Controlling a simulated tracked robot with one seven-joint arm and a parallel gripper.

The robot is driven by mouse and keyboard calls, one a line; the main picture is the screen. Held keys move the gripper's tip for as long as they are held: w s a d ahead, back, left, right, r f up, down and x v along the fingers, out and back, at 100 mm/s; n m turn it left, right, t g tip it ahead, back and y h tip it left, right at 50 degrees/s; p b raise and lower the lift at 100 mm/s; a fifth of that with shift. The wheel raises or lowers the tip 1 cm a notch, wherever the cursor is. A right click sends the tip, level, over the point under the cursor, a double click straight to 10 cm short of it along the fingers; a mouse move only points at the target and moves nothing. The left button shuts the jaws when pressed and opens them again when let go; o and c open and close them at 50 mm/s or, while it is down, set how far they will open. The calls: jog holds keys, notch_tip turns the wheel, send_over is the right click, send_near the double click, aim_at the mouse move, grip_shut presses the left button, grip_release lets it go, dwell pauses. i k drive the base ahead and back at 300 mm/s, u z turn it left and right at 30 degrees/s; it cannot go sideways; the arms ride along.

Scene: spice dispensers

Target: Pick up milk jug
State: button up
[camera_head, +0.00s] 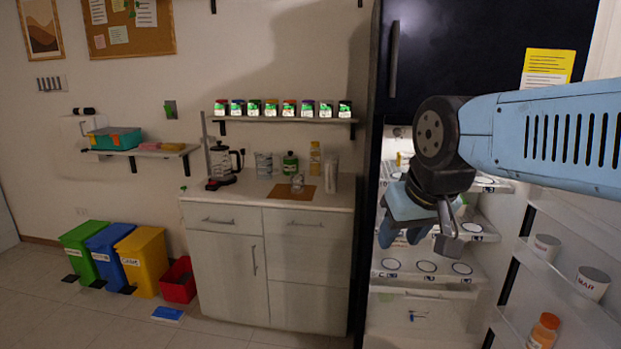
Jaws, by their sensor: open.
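I cannot make out a milk jug for certain in the head view. The fridge (384,322) stands open on the right, with lit shelves that bear round marks. My gripper and wrist hide part of the upper and middle shelves. A small pale item (460,208) shows partly behind my gripper; it is too small to tell what it is. A white and yellow item (403,158) stands on the upper shelf, partly hidden by my wrist.
The open fridge door on the right holds white jars (592,283) and an orange bottle (544,330). A counter (335,200) with a coffee press (221,165) and bottles stands left of the fridge. A spice shelf (285,120) hangs above. Bins (145,255) stand far left.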

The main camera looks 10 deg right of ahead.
aim_at(331, 160)
jog(key=u, duration=1.6)
jog(key=i, duration=2.6)
jog(key=z, duration=0.95)
jog(key=i, duration=0.15)
jog(key=z, duration=2.5)
